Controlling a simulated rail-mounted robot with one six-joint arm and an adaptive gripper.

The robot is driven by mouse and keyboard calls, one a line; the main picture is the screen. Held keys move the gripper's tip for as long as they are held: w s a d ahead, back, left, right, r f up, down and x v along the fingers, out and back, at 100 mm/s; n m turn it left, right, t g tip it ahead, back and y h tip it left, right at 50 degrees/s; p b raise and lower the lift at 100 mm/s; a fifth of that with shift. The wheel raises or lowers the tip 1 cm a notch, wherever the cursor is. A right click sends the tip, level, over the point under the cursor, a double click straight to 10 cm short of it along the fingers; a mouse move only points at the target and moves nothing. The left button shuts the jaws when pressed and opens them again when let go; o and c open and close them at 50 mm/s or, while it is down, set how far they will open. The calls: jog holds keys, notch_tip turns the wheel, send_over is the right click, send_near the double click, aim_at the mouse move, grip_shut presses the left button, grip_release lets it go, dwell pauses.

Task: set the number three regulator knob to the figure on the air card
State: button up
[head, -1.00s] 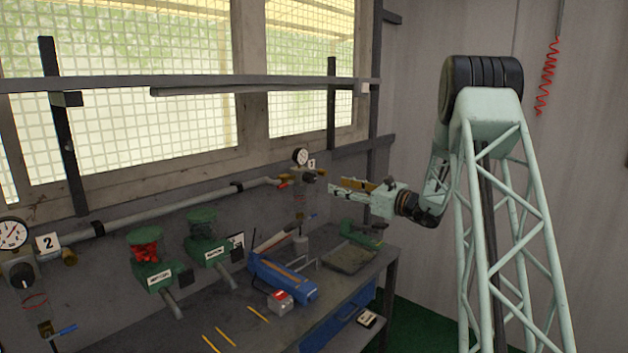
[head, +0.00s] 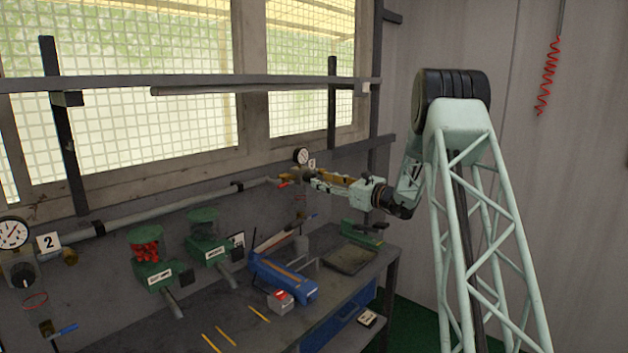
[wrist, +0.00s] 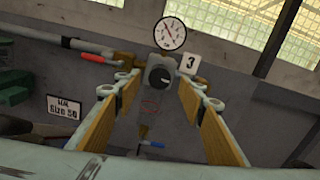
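The number three regulator knob (wrist: 159,75) is dark and round, with a pale mark on its face, below a white gauge (wrist: 170,34) with a red needle. A white plate with the figure 3 (wrist: 190,63) is beside it. In the head view the gauge (head: 301,156) shows at the pipe's right end, and the knob is hidden behind my gripper. My gripper (wrist: 159,86) is open, its two wood-coloured pads either side of the knob in the wrist view. I cannot tell whether the fingertips reach around it; no contact shows. I cannot make out the air card.
A red-handled valve (wrist: 92,58) is on the pipe left of the knob, and a blue-handled one (wrist: 150,144) hangs below. Regulator 2 (head: 20,272) is far left.

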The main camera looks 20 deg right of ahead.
aim_at(310, 178)
jog(key=shift+x, duration=2.55)
jog(key=shift+c, duration=0.3)
jog(key=c, duration=0.8)
